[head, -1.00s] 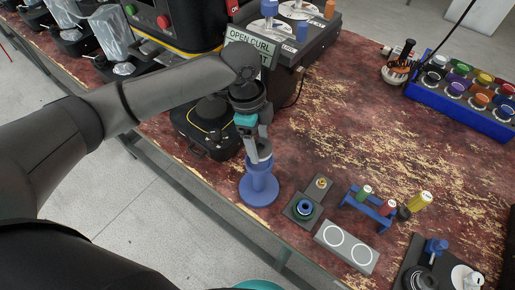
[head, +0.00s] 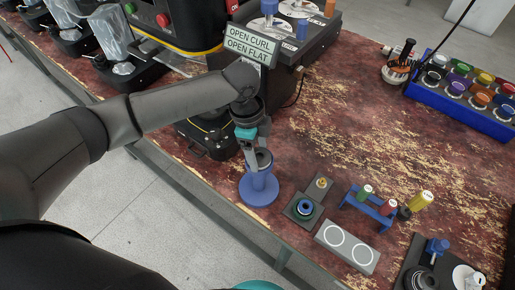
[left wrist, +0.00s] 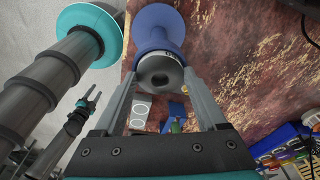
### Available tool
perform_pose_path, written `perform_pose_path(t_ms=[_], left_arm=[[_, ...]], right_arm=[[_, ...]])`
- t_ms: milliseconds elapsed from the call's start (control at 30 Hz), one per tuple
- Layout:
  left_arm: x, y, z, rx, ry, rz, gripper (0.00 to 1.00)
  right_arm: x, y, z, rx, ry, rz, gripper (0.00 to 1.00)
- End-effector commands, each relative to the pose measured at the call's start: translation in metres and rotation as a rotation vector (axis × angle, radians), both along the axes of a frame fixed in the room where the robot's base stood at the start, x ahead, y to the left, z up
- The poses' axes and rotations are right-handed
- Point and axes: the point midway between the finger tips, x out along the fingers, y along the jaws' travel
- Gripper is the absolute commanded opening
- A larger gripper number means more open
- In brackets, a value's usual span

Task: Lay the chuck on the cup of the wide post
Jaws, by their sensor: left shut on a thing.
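The wide post (head: 259,190) is blue with a broad round foot and stands near the table's front edge. In the left wrist view the post (left wrist: 160,28) lies just beyond the chuck. The chuck (left wrist: 160,72) is a short grey cylinder with a dark hole in its end. My left gripper (head: 254,165) is shut on the chuck, with one finger on each side of it. The chuck (head: 264,156) is at the top of the post; I cannot tell whether it touches the cup, which it hides. My right gripper (left wrist: 88,98) shows small in the left wrist view, its fingers apart and empty.
Right of the post are a dark stand with a blue ring (head: 304,208), a grey plate with two white circles (head: 347,246) and a blue rack (head: 368,207) with coloured tubes. A black machine with a sign (head: 250,44) stands behind. The table's middle right is clear.

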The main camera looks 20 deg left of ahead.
Motion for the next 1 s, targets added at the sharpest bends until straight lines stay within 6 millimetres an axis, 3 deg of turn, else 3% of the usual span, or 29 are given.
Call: perform_pose_path(t_ms=[67,100,300,667,1000], left_arm=[[-0.001,0.000,-0.003,0.001,0.001,0.001,0.01],[-0.001,0.000,-0.004,0.002,0.003,0.001,0.76],[-0.003,0.000,-0.005,0.004,0.008,0.000,0.99],[-0.004,0.001,-0.001,0.005,0.012,-0.001,1.00],[-0.001,0.008,0.060,0.003,0.003,0.002,1.00]], right_arm=[[0.000,-0.001,0.000,-0.001,0.000,0.001,0.50],[0.000,-0.001,0.000,-0.002,0.000,0.001,0.50],[0.000,-0.001,0.000,-0.002,0.000,0.001,0.50],[0.000,-0.002,-0.001,-0.002,0.001,0.000,0.50],[0.000,-0.002,0.009,-0.002,0.002,0.000,0.50]])
